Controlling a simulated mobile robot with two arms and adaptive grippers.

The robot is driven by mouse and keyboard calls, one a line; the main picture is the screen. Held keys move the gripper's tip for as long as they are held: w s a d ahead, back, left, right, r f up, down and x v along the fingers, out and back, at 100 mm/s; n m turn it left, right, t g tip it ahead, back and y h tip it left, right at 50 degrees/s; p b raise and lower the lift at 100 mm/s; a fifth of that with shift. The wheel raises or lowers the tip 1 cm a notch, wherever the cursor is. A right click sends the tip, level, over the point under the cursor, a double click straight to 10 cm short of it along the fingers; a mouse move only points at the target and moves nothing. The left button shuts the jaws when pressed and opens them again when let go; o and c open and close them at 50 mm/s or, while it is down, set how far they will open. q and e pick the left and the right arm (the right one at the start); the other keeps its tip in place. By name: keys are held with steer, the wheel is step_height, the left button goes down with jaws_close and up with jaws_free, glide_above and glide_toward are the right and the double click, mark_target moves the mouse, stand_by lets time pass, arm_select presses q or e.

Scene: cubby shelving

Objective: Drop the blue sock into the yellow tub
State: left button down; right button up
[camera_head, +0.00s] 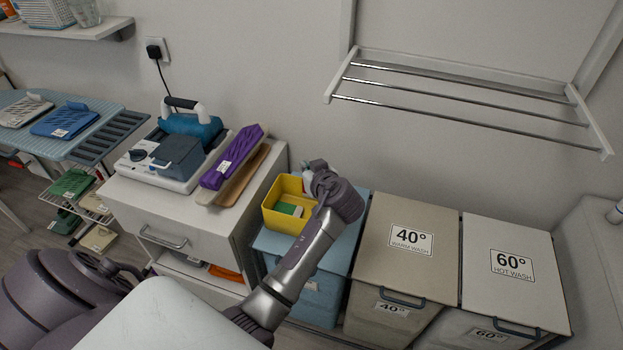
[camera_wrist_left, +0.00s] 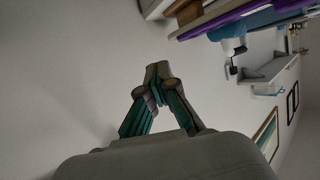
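The yellow tub (camera_head: 269,213) sits on the light blue bin beside the white cabinet. A green and white item (camera_head: 290,209) lies inside it. My left gripper (camera_head: 308,170) is above the tub's back right edge, and its wrist and arm hide part of the tub. In the left wrist view, the fingers of my left gripper (camera_wrist_left: 158,80) come together at their tips with nothing seen between them. I cannot make out a blue sock in either view. My right gripper is out of view.
The light blue bin (camera_head: 338,238) stands next to the 40° bin (camera_head: 395,262) and the 60° bin (camera_head: 510,245). A white cabinet (camera_head: 185,215) on the left bears a purple folded item (camera_head: 231,157). A drying rack (camera_head: 455,88) juts from the wall above.

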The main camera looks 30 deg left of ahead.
arm_select(q)
step_height(320, 180, down, 10)
steer(key=b, duration=0.3)
steer(key=shift+w+d+r+n+g+y, duration=0.2)
steer(key=shift+d+r+n+g+y, duration=0.1)
steer(key=shift+d+n+y, duration=0.1)
steer(key=c, duration=1.8)
jaws_free()
steer(key=o, duration=0.4)
step_height(320, 180, up, 10)
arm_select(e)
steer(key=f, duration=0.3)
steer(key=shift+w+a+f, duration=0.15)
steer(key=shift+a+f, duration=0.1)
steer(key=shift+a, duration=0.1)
